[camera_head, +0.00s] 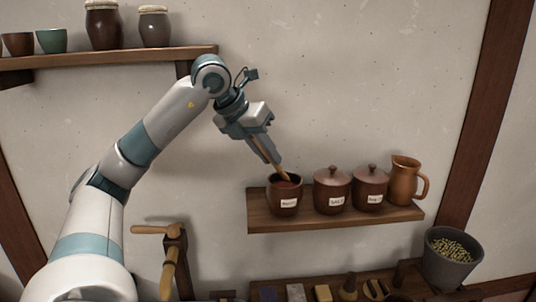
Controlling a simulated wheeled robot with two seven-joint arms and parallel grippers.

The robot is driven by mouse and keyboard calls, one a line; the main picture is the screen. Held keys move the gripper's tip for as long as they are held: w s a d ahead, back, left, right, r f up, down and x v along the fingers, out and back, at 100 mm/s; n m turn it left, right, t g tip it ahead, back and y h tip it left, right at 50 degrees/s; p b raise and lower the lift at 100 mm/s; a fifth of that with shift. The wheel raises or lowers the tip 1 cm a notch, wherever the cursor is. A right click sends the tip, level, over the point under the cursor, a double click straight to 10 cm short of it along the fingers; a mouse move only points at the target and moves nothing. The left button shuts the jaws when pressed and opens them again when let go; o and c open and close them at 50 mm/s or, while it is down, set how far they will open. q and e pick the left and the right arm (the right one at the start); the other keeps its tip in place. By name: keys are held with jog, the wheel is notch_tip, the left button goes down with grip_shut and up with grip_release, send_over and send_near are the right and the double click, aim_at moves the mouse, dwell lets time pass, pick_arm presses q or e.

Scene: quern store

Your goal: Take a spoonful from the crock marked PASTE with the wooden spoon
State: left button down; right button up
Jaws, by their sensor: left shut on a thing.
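My left gripper (268,150) is shut on the wooden spoon (281,172), which slants down to the right. The spoon's lower end is in the mouth of an open dark brown crock (285,208) with a reddish filling; its bowl is hidden inside. This crock has a white label that is too small to read surely. It stands at the left end of a wooden wall shelf (340,220). Beside it are a lidded crock marked SALT (332,185) and another lidded crock (370,183) whose label I cannot read. My right gripper is not in view.
A brown jug (405,180) stands at the shelf's right end. A grey bucket of pale pieces (450,258) is at lower right. Several small blocks and tools lie on a lower ledge. An upper shelf (110,57) at left holds pots and jars. A wooden-handled fitting (170,255) is at lower left.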

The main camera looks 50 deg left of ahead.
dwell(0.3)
pick_arm(q)
jog(key=shift+f+b, duration=0.35)
jog(key=shift+f, duration=0.05)
dwell(0.4)
jog(key=shift+f, duration=0.3)
dwell(0.6)
jog(key=shift+r+p, duration=0.45)
jog(key=shift+r, duration=0.25)
notch_tip(320, 180, up, 3)
jog(key=p, duration=0.3)
jog(key=shift+r, duration=0.2)
jog(key=shift+r+p, duration=1.15)
jog(key=shift+r, duration=0.05)
